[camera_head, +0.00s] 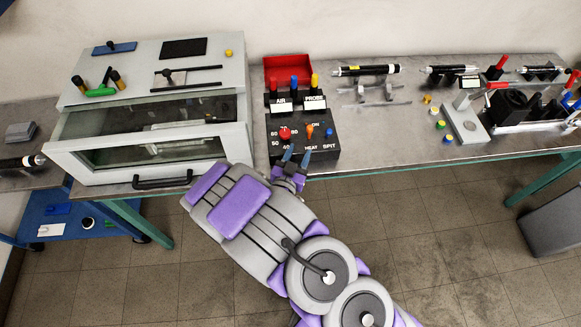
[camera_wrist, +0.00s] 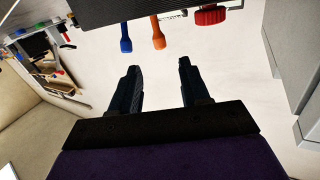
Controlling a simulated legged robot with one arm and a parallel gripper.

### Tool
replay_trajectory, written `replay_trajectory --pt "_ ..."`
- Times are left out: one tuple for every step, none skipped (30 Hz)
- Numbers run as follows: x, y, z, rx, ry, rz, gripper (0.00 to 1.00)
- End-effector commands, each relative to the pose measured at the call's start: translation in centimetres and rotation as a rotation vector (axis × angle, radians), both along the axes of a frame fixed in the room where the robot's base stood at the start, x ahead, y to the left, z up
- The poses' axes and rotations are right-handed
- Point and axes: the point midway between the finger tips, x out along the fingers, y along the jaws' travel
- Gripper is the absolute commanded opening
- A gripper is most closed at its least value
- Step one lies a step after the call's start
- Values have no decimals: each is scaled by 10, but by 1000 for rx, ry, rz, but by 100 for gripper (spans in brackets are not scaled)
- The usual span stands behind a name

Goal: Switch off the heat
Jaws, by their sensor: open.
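The black control box (camera_head: 262,150) stands on the bench in the head view. Its orange HEAT switch (camera_head: 310,131) sits in the middle, with "ON" printed above it. The orange switch shows in the wrist view (camera_wrist: 157,33) as a stub standing out from the panel; I cannot tell its setting for sure. My gripper (camera_head: 297,156) is at the front of the box, below the HEAT switch in the picture. Its two dark fingers in the wrist view (camera_wrist: 159,67) are open and empty, apart from the switch, which lies roughly in line with the gap between them.
A red dial knob (camera_head: 285,133) and a blue SPIT switch (camera_head: 329,132) flank the orange one. Behind stand AIR and PROBE levers and a red bin (camera_head: 289,68). A glass-fronted grey cabinet (camera_head: 150,120) is close on the left.

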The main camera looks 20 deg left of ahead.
Motion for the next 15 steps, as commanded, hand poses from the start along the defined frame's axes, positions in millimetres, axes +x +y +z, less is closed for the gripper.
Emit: replay_trajectory --pt "-9 1 1 -1 1 5 46" --pt "-13 1 2 0 0 5 46" --pt "-19 1 2 0 0 4 46" --pt "-23 0 2 0 0 3 46" --pt "-27 0 2 0 0 4 46" --pt "-32 -1 2 0 1 4 46" --pt "-36 0 2 1 1 5 46" --pt "-39 -1 2 2 2 3 46" --pt "-43 -2 2 2 2 2 46" --pt "-46 -2 2 1 2 2 46" --pt "-48 -2 2 1 2 1 46" --pt "-51 -3 2 1 2 2 46" --pt "-53 -3 2 0 2 2 46" --pt "-55 -3 2 0 1 2 46" --pt "-56 -4 2 0 1 1 46"
